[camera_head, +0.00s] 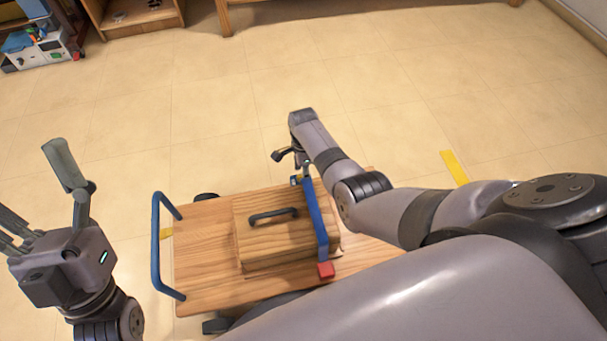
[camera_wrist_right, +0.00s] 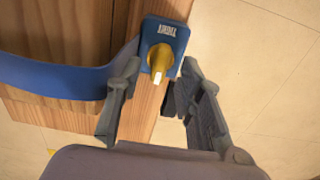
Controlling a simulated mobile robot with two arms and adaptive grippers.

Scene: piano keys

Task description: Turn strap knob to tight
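A yellow knob (camera_wrist_right: 160,60) with a pale pointer mark sits on a blue plate (camera_wrist_right: 166,34) at the end of a blue strap (camera_wrist_right: 55,77). In the head view the strap (camera_head: 315,215) runs across a wooden box (camera_head: 275,240) on a wooden cart (camera_head: 200,245). My right gripper (camera_wrist_right: 162,80) is open, its fingertips on either side of the knob with small gaps visible; contact cannot be told. In the head view the right gripper (camera_head: 293,158) is at the strap's far end, and the knob is hard to make out. My left gripper (camera_head: 36,190) is open and empty, left of the cart.
The cart has a blue push handle (camera_head: 157,245) at its left end. The box has a dark handle (camera_head: 273,215) on top, and a red block (camera_head: 325,269) sits at the strap's near end. Tiled floor around is mostly clear; a wooden shelf (camera_head: 140,18) stands far back.

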